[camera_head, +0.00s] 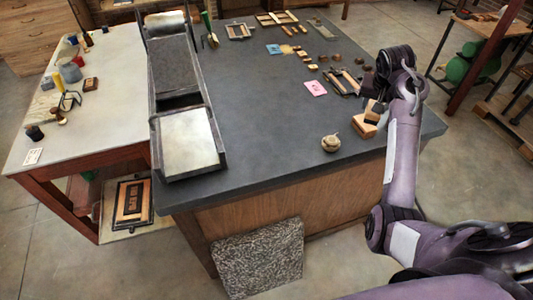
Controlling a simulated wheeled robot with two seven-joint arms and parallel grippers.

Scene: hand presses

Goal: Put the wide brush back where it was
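My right arm reaches in from the right over the dark table. Its gripper (374,99) points down near the table's right edge, and I cannot make out whether its fingers are open or shut. Light wooden pieces (365,126), one with a dark part, are just below the gripper. One of them may be the wide brush, but I cannot tell whether the gripper touches it. My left gripper is out of view.
The dark tabletop (262,125) is clear in the middle. A press bed (190,143) runs along its left side. Small blocks, pink cards (315,88) and frames (240,31) lie behind. A pale side table (100,115) holds inks and tools.

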